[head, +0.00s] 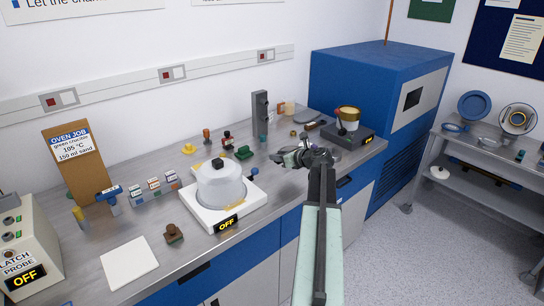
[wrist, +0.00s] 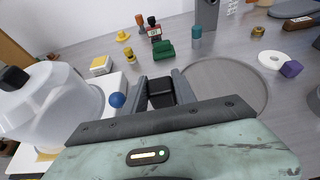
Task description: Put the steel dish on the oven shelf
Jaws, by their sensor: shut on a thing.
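The steel dish (wrist: 225,88) is a wide, shallow grey round just right of my fingers in the wrist view. Its near left edge runs behind my right finger. In the head view my gripper (head: 278,158) is over the bench, right of the hotplate, and my arm hides most of the dish. The oven is probably the blue cabinet (head: 365,75) at the back right; no shelf inside it shows.
A white hotplate (head: 237,205) carries a clear domed vessel (head: 220,184), close left of my gripper. A green block (wrist: 164,50), a teal cylinder (wrist: 197,37) and a white ring (wrist: 271,60) stand beyond it. A dark scale (head: 350,132) and a side cart (head: 465,142) are at right.

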